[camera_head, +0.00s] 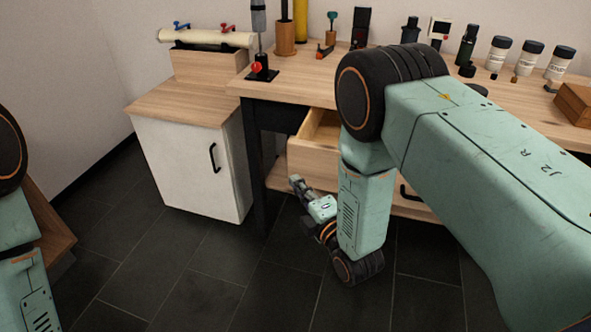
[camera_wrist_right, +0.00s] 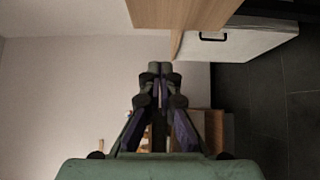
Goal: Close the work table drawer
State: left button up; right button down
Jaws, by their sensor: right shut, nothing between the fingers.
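The work table (camera_head: 290,92) has a light wood drawer (camera_head: 312,165) that stands pulled out under its top. The drawer's open inside shows at its left part, and my right arm hides much of the rest. My right gripper (camera_head: 296,183) is low in front of the drawer front, near its lower left part. In the right wrist view the gripper (camera_wrist_right: 160,78) is shut and empty, with a light wood panel (camera_wrist_right: 180,14) just beyond its tips. I cannot tell whether they touch. Only links of my left arm show; its gripper is out of view.
A white cabinet (camera_head: 188,165) with a black handle stands left of the table. The table top holds jars (camera_head: 497,55), bottles, a tool holder and a wooden box (camera_head: 576,103). The dark tiled floor (camera_head: 200,275) in front is clear.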

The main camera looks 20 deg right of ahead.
aim_at(289, 157)
jog(key=shift+w+d+b, duration=0.2)
jog(key=shift+w+b, duration=0.15)
jog(key=shift+w, duration=0.75)
jog(key=shift+w+d+b, duration=0.25)
jog(key=shift+w+b, duration=0.05)
jog(key=shift+w, duration=0.85)
jog(key=shift+w+d+b, duration=0.2)
jog(key=shift+w+b, duration=0.15)
jog(key=shift+w, duration=0.75)
